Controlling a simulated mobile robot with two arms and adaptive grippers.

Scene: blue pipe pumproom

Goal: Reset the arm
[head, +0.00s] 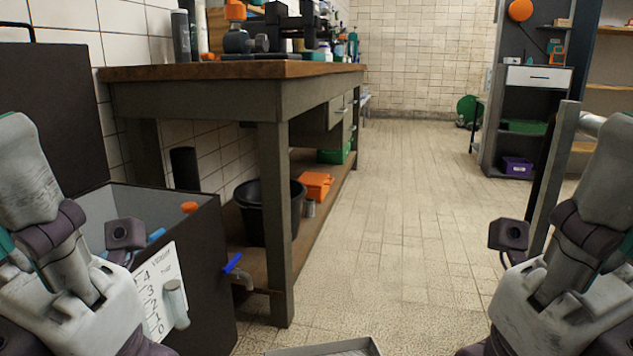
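My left arm (65,245) comes in at the left edge, bent, with pale grey links and dark joints. A dark boxy part (125,234) sticks up beside it. My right arm (565,265) comes in at the right edge in a roughly mirrored bent pose, with a similar dark boxy part (508,235). No fingers of either gripper show. Neither arm visibly holds anything.
An open dark box (205,265) with a white label stands at the lower left, overlapped by my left arm. Behind it is a wooden-topped workbench (235,71) with a black bucket (268,210) underneath. The tiled floor (410,220) ahead is clear. Shelving (525,120) stands at the right back.

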